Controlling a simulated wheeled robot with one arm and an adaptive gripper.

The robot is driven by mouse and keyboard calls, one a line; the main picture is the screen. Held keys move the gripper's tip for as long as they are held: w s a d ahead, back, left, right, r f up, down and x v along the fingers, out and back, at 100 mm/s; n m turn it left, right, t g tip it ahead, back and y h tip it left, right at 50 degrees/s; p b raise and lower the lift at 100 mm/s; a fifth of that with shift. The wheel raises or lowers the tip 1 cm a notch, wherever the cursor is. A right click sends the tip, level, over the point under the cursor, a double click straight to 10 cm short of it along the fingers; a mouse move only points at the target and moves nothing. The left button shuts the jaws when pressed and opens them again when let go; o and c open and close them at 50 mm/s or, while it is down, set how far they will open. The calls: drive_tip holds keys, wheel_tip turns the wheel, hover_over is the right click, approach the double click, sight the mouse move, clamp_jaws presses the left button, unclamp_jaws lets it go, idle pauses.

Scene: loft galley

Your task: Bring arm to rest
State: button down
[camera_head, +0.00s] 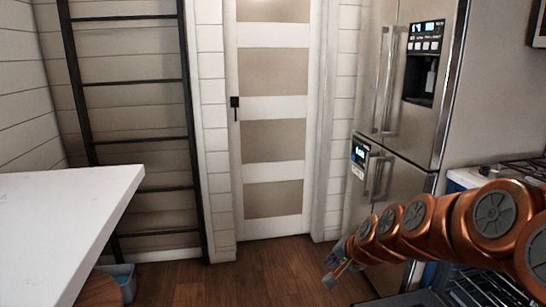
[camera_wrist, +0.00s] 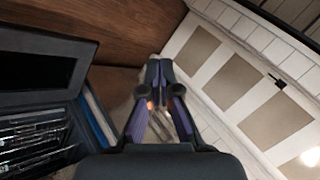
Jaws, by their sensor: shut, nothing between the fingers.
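My copper-coloured arm (camera_head: 418,215) reaches in from the right edge in the head view, stretched toward the middle and sloping slightly down. My gripper (camera_head: 335,275) is at its left end, in front of the lower part of the fridge and above the wood floor. In the wrist view my gripper (camera_wrist: 158,70) shows its two dark fingers with the tips together. It is shut and holds nothing.
A steel fridge (camera_head: 400,85) stands behind my arm. An open dishwasher or oven with racks (camera_head: 490,288) lies below the arm at right. A white counter (camera_head: 60,205) is at left, with a bin (camera_head: 122,280) below. A black ladder (camera_head: 135,80) and closed door (camera_head: 275,105) stand behind. The middle floor (camera_head: 240,270) is clear.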

drive_tip(key=s+d+r+n+g+h+p, duration=0.1)
drive_tip(key=s+r+n+g+p, duration=0.1)
drive_tip(key=s, duration=1)
drive_tip(key=s+d+r+n+g+h+p, duration=0.1)
drive_tip(key=s+r+n+g+p, duration=0.2)
drive_tip(key=s, duration=1)
drive_tip(key=s+d+r+n+g+h+p, duration=0.1)
drive_tip(key=s+r+n+g+p, duration=0.2)
drive_tip(key=s+r+p, duration=0.4)
drive_tip(key=s+g, duration=0.1)
drive_tip(key=s, duration=0.5)
drive_tip(key=shift+r+p, duration=0.15)
drive_tip(key=shift+p, duration=0.25)
drive_tip(key=shift+s, duration=0.1)
